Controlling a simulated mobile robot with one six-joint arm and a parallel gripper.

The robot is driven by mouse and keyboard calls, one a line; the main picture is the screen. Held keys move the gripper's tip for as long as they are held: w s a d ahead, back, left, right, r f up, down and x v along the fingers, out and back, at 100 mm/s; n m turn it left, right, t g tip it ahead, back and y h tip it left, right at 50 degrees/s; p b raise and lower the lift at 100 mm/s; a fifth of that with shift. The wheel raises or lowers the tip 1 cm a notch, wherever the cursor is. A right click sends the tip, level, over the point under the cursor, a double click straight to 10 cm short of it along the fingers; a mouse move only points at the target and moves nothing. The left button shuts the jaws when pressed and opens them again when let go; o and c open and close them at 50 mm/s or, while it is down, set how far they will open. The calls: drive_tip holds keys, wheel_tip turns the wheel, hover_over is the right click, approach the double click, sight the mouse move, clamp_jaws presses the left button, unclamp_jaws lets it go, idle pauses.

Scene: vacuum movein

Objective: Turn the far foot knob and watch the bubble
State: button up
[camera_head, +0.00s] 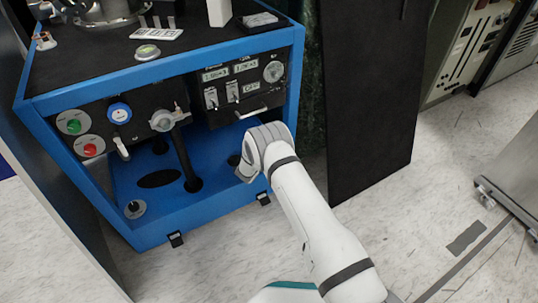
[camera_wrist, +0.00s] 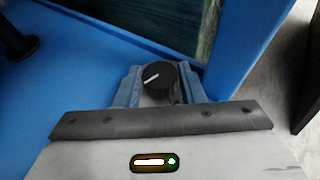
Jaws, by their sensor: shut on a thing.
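The far foot knob (camera_wrist: 157,78) is black with a white pointer line and shows in the wrist view. My gripper (camera_wrist: 160,88) has one finger on each side of it and is shut on it. The line slants, its right end higher. In the head view my gripper (camera_head: 246,176) is low at the right front of the blue frame (camera_head: 215,200) and hides this knob. A round level (camera_head: 148,51) with a yellow-green centre lies on the dark top; its bubble is too small to make out. Another foot knob (camera_head: 135,208) stands at the front left corner.
Above my gripper is a black panel with switches (camera_head: 222,97) and a handle (camera_head: 252,113). A dark vertical pipe (camera_head: 184,155) stands inside the frame. A blue post (camera_wrist: 237,45) rises close to the right of my gripper. A dark panel (camera_head: 370,90) stands at the right; floor is open in front.

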drive_tip(key=shift+r+m+h, duration=0.1)
drive_tip(key=shift+m+h, duration=0.3)
drive_tip(key=shift+h, duration=0.1)
drive_tip(key=o, duration=0.7)
drive_tip(key=p+v, duration=0.2)
drive_tip(key=v, duration=0.4)
drive_tip(key=shift+s+a+r+p, duration=0.1)
drive_tip(key=shift+s+r+p, duration=0.05)
drive_tip(key=shift+r+p, duration=0.2)
drive_tip(key=shift+s+a, duration=0.2)
drive_tip(key=shift+s, duration=0.35)
drive_tip(key=shift+o, duration=0.2)
